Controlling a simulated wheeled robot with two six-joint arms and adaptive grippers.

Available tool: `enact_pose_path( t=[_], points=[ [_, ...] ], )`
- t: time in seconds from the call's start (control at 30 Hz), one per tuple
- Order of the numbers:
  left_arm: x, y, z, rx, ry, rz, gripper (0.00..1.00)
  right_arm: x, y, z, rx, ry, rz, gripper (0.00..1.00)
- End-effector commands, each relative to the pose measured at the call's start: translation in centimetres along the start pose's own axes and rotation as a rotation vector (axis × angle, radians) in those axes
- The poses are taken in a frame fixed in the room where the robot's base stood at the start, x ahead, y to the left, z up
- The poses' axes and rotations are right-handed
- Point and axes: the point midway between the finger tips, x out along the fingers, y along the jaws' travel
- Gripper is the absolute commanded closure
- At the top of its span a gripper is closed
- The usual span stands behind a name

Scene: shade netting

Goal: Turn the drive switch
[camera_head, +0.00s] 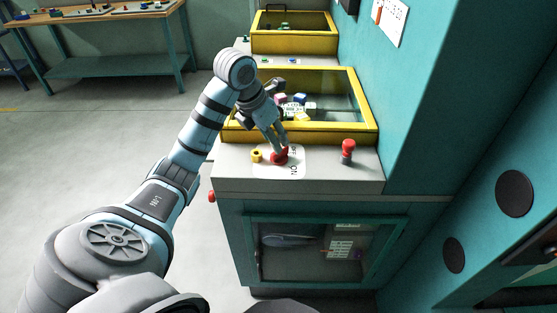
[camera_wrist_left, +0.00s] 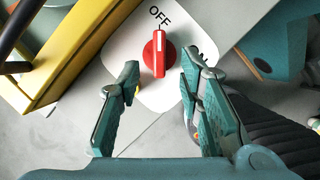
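My left gripper (camera_head: 281,147) is pointed down right at the knob. In the left wrist view its fingers (camera_wrist_left: 160,80) are apart, one on each side of the knob, with gaps visible. Whether they reach down to knob height is unclear. My right gripper is not in view.
A red-topped post (camera_head: 348,150) stands to the right of the switch and a small yellow part (camera_head: 257,156) to its left. A yellow-framed bin (camera_head: 352,132) with coloured blocks lies just behind. A teal wall (camera_head: 432,100) closes off the right side.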

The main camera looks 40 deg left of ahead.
Motion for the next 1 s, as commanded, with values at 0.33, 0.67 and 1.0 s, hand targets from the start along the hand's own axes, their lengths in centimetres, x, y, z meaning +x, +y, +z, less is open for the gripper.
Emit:
enact_pose_path(
  t=[0.33,0.67,1.0],
  points=[
    [5.4,0.0,0.0,0.002,0.000,-0.001,0.67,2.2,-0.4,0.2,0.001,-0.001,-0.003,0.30],
    [5.4,-0.1,0.0,0.002,-0.001,-0.001,0.87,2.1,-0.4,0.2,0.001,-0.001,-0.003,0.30],
    [5.3,0.0,0.0,0.008,-0.001,-0.003,1.00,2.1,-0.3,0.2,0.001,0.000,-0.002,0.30]
  ],
)
